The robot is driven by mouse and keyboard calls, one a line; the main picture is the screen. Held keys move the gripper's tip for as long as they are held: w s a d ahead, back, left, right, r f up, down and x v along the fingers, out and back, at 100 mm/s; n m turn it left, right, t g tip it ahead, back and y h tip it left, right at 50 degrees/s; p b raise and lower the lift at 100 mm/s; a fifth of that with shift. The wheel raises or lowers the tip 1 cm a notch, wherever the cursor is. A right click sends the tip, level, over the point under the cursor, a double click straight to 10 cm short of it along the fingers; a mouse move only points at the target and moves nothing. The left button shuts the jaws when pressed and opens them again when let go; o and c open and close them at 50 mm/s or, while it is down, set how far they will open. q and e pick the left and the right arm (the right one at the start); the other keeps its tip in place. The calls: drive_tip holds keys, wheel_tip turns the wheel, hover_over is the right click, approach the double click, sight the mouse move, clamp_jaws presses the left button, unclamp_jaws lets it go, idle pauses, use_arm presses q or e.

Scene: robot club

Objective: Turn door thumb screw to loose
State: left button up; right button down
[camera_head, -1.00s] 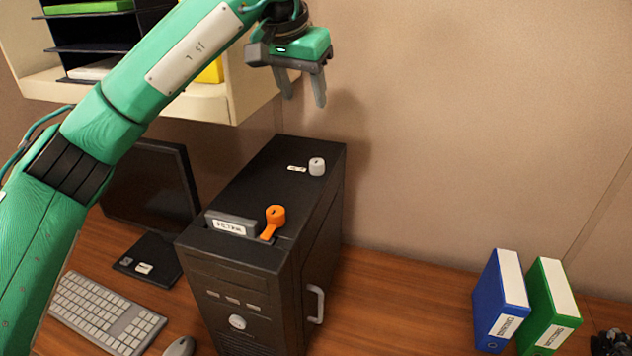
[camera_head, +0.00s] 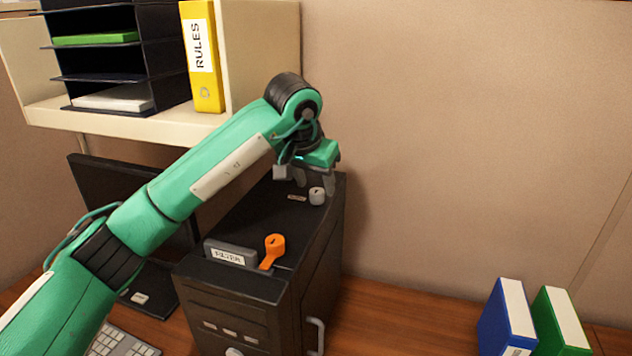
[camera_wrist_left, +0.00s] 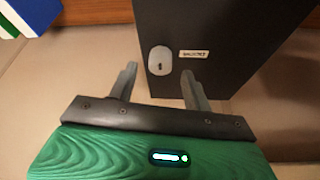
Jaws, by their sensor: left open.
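The thumb screw (camera_head: 317,196) is a small light-grey knob on the top of the black computer tower (camera_head: 225,278), near its back right edge. A small label lies beside it. My left gripper (camera_head: 315,184) is open and points down close above and behind the knob in the head view. In the left wrist view the knob (camera_wrist_left: 160,60) shows a dark slot and lies ahead of and between the two fingers (camera_wrist_left: 160,82), with no contact visible. My right gripper is not in view.
An orange lever (camera_head: 273,250) and a grey labelled block (camera_head: 230,254) sit on the tower's front top. A shelf (camera_head: 170,124) with a yellow binder (camera_head: 203,60) hangs above left. Blue (camera_head: 506,320) and green (camera_head: 560,322) binders stand right. The desk between is clear.

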use_arm(q)
drive_tip(key=shift+x, duration=1.15)
drive_tip(key=c, duration=1)
